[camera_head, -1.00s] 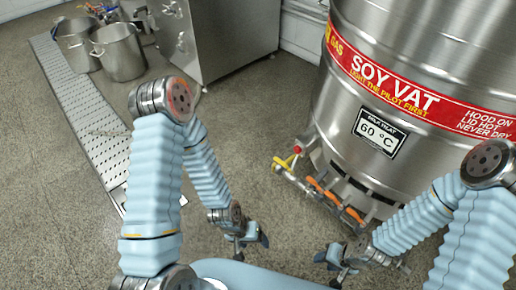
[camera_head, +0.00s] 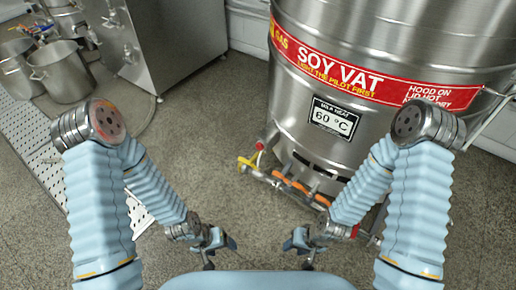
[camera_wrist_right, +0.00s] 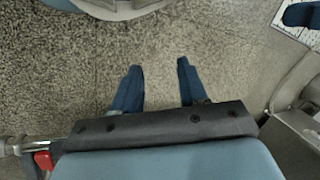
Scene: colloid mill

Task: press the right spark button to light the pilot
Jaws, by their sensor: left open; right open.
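The steel soy vat (camera_head: 390,70) stands at the upper right of the head view, with a red "SOY VAT" band and a 60 °C sign. Low on its front runs a gas pipe with orange handles (camera_head: 290,184), a yellow lever (camera_head: 247,163) and a small red knob (camera_head: 259,146). I cannot make out the right spark button; my right arm hides part of the vat's lower front. My left gripper (camera_head: 220,246) is open and empty, left of the pipe. My right gripper (camera_head: 301,246) is open and empty, in front of the pipe; its fingers show over floor in the right wrist view (camera_wrist_right: 160,85).
Steel pots (camera_head: 62,68) stand at the upper left by a perforated floor grate (camera_head: 30,120). A steel cabinet (camera_head: 170,40) is at the back. Speckled floor (camera_head: 200,140) is clear between cabinet and vat. A red part (camera_wrist_right: 43,160) shows at the right wrist view's lower left.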

